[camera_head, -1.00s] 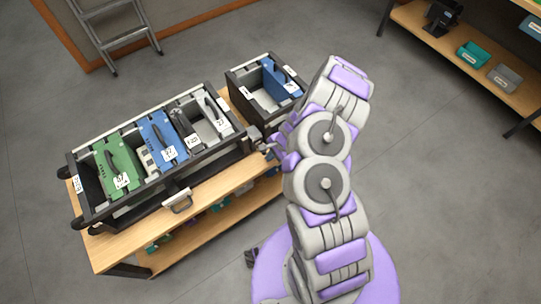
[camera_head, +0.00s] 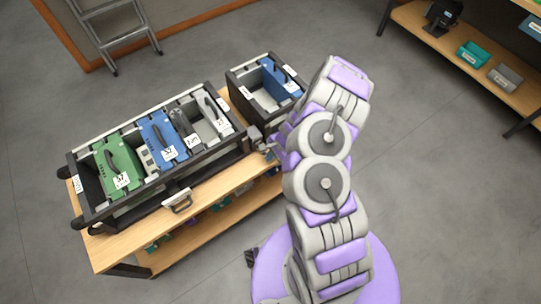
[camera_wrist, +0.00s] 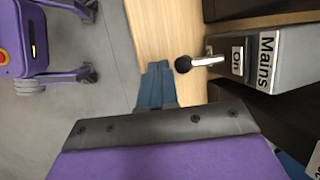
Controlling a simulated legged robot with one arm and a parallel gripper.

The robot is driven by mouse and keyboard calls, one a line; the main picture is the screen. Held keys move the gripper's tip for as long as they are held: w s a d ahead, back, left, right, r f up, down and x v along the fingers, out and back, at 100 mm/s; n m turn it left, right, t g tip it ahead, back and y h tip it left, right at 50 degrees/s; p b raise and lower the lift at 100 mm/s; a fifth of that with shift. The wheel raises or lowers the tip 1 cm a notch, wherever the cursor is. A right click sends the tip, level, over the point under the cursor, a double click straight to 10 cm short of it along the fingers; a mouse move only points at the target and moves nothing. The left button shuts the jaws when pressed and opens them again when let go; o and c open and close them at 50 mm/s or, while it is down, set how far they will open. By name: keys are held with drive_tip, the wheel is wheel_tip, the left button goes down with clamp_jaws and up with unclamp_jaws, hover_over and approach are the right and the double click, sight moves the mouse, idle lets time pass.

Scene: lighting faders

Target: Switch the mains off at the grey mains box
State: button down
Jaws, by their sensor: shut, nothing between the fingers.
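The grey mains box (camera_wrist: 277,62) is at the right of the wrist view, with a label "Mains" and a smaller label "on". A lever (camera_wrist: 205,62) with a black ball knob (camera_wrist: 183,64) sticks out from its side toward the left. My gripper (camera_wrist: 157,72) is shut and empty, its blue-grey fingers just left of and below the knob, apart from it in the picture. In the head view the grey mains box (camera_head: 255,134) shows small at the rack's right end, next to my gripper (camera_head: 270,153), which is partly hidden by my arm.
A black rack (camera_head: 140,205) with green, blue and grey modules stands on a wooden bench (camera_head: 112,252). A smaller black crate (camera_head: 236,86) with a blue module is behind it. A shelf (camera_head: 485,75) stands at the far right. The floor is open.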

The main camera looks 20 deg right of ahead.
drive_tip(key=shift+r, duration=0.2)
drive_tip(key=shift+r+p, duration=0.65)
drive_tip(key=shift+p, duration=0.05)
drive_tip(key=shift+r, duration=0.15)
drive_tip(key=s+d+r+p, duration=0.5)
drive_tip(key=s+d+r, duration=0.2)
drive_tip(key=r, duration=0.2)
drive_tip(key=shift+s+d, duration=0.2)
drive_tip(key=shift+d, duration=0.05)
drive_tip(key=shift+a, duration=0.2)
